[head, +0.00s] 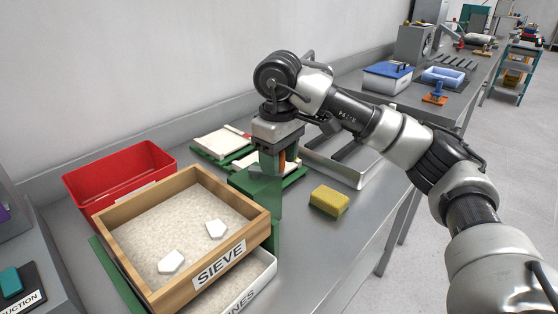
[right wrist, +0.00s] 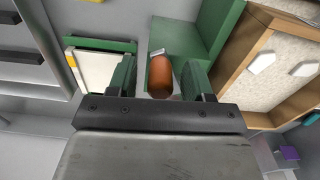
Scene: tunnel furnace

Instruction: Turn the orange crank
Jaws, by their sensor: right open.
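The orange crank handle (right wrist: 160,76) stands between the two fingers of my right gripper (right wrist: 159,80) in the right wrist view, with a gap visible on each side. In the head view a sliver of the orange crank (head: 282,161) shows between the fingers of my right gripper (head: 278,163), which points down and is open around it. The crank sits by a green stand (head: 262,194) beside the wooden sieve box (head: 254,218). The crank's arm is mostly hidden by the gripper. My left gripper is not in view.
The sieve holds pale grains and two white pieces, above a white fines tray (head: 262,279). A red bin (head: 120,174) stands behind it. A yellow sponge (head: 329,201) lies right of the stand. Green-based plates (head: 221,142) and a metal tray (head: 345,172) lie behind. The bench front is clear.

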